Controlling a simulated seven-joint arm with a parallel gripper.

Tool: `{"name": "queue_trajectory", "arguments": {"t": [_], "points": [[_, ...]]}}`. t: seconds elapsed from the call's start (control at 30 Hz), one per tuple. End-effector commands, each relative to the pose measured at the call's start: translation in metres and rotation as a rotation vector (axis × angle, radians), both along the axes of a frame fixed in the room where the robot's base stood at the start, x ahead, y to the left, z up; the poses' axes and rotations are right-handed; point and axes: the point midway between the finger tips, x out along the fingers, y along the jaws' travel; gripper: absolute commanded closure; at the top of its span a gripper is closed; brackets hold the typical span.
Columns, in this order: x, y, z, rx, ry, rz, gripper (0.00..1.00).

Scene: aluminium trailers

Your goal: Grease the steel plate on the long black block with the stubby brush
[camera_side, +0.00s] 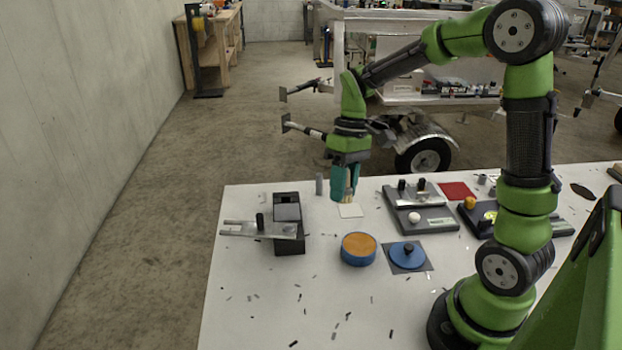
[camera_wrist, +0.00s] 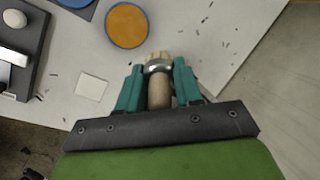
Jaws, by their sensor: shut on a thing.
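My gripper (camera_side: 345,196) hangs above the back of the white table. In the wrist view its teal fingers (camera_wrist: 158,85) are shut on the stubby brush (camera_wrist: 159,90), which has a wooden handle, a metal ferrule and pale bristles. The bristles point away from the gripper, toward the tin side. The long black block (camera_side: 290,247) lies to the left in the side view. A grey steel plate (camera_side: 287,212) sits on its rear half. The block is out of the wrist view. An open blue tin of orange grease (camera_side: 358,249) stands in front of my gripper; it also shows in the wrist view (camera_wrist: 127,25).
A metal bar with a black knob (camera_side: 260,230) lies across the block and sticks out left. A blue lid (camera_side: 408,255) lies on a dark square. A white square (camera_side: 350,210), grey fixtures (camera_side: 435,222) and a small grey cylinder (camera_side: 319,184) stand nearby. Dark scraps litter the front.

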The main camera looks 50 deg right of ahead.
Motion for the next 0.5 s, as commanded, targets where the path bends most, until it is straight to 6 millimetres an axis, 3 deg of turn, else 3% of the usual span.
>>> {"name": "queue_trajectory", "arguments": {"t": [0.13,0.27,0.37,0.5], "points": [[0.029,0.024,0.029,-0.002,-0.016,-0.032,0.96],[0.04,0.036,0.032,0.001,-0.016,-0.011,0.96],[0.053,0.032,0.024,-0.001,-0.005,-0.01,0.96],[0.086,0.013,0.016,-0.017,0.014,-0.016,0.96]]}}
